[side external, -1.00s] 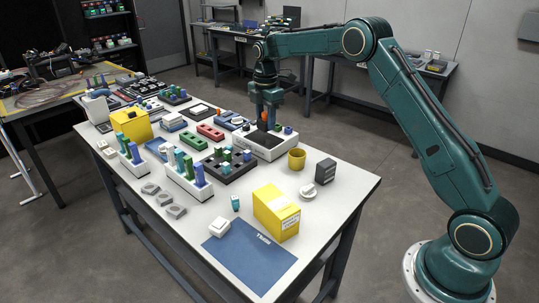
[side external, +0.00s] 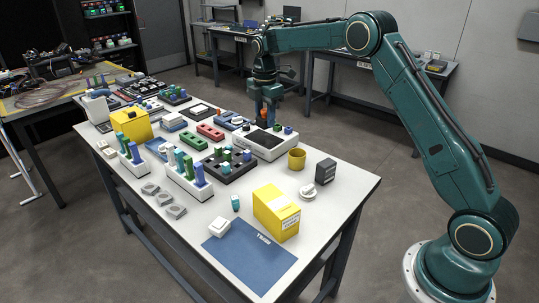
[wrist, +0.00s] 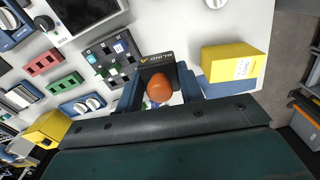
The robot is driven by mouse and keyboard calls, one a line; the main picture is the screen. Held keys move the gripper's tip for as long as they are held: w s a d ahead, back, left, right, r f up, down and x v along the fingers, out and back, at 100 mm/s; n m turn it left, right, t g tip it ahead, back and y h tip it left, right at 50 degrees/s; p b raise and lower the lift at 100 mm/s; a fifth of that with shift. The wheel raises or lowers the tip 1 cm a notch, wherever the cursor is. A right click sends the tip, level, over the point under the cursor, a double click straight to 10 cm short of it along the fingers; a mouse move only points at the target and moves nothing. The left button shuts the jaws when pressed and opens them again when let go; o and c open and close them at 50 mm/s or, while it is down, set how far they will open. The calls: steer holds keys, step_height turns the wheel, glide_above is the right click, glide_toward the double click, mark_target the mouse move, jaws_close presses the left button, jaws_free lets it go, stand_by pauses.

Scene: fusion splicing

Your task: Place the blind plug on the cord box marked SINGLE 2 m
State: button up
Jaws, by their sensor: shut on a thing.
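My gripper (side external: 265,108) is shut on an orange rounded piece, which looks like the blind plug; this orange plug (wrist: 161,87) shows between the fingers in the wrist view. In the side view the gripper is above the back of the table, at the white device with a dark screen. A yellow box (side external: 275,214) with a white label stands at the table's front right; it also shows in the wrist view (wrist: 227,60). A second yellow box (side external: 130,124) stands at the far left. The print on both is too small to read, so I cannot tell which is SINGLE 2 m.
The white device (side external: 266,144) is close to the gripper. A yellow cup (side external: 297,159), a dark box (side external: 326,171) and a white round piece (side external: 308,192) stand towards the right. A blue mat (side external: 250,258) lies in front. White racks with coloured pieces (side external: 190,184) fill the left middle.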

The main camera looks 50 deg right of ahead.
steer(key=s+a+r+n, duration=0.1)
steer(key=s+a+r, duration=0.5)
steer(key=s+a, duration=0.1)
step_height(320, 180, up, 3)
glide_above(276, 200)
steer(key=shift+n, duration=0.4)
steer(key=shift+f, duration=0.15)
step_height(276, 200, down, 20)
steer(key=shift+r, duration=0.1)
stand_by(0.5)
steer(key=o, duration=1)
